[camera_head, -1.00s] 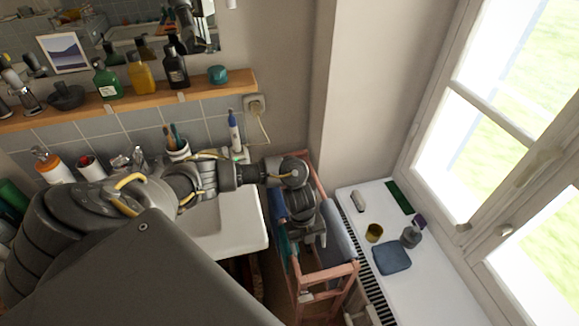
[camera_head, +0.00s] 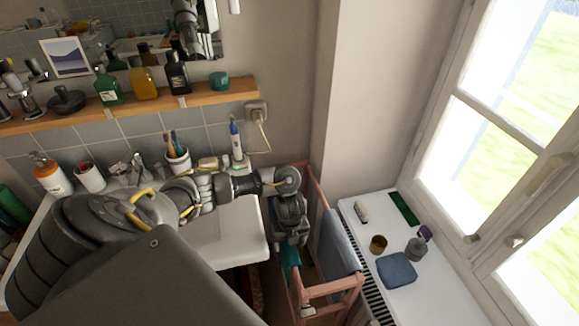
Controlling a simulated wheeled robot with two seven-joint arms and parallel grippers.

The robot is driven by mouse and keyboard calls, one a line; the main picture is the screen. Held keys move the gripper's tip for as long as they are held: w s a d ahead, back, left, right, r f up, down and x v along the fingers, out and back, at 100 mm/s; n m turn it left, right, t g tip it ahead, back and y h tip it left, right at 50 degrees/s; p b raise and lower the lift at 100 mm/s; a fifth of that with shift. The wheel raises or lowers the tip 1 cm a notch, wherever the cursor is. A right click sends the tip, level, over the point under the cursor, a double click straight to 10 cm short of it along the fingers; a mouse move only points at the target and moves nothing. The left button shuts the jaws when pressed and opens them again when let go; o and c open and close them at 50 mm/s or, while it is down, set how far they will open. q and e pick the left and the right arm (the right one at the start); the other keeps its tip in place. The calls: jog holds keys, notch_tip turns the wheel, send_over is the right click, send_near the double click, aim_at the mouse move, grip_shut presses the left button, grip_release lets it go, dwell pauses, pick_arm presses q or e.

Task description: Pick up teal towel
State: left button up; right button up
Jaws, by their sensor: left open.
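A teal towel (camera_head: 291,255) hangs on the left side of a pinkish wooden rack (camera_head: 333,285), between the sink and the windowsill. Only a strip of it shows below my left gripper (camera_head: 291,240). My left gripper is open and points down, right above or at the towel; whether it touches the towel cannot be told. My arm hides the towel's upper part. My right gripper is not in view.
A grey-blue towel (camera_head: 338,243) hangs on the rack's right side. The white sink (camera_head: 240,230) is left of the rack. A wooden shelf (camera_head: 215,92) runs along the wall.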

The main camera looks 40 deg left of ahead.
aim_at(290, 248)
pick_arm(q)
notch_tip(290, 248, down, 5)
jog(key=shift+r, duration=0.2)
jog(key=shift+f, duration=0.25)
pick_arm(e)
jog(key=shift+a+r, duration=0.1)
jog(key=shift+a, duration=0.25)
pick_arm(q)
jog(key=shift+c, duration=0.3)
jog(key=c, duration=1.3)
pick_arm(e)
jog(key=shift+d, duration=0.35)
pick_arm(q)
jog(key=shift+w+r, duration=0.1)
jog(key=shift+r, duration=0.05)
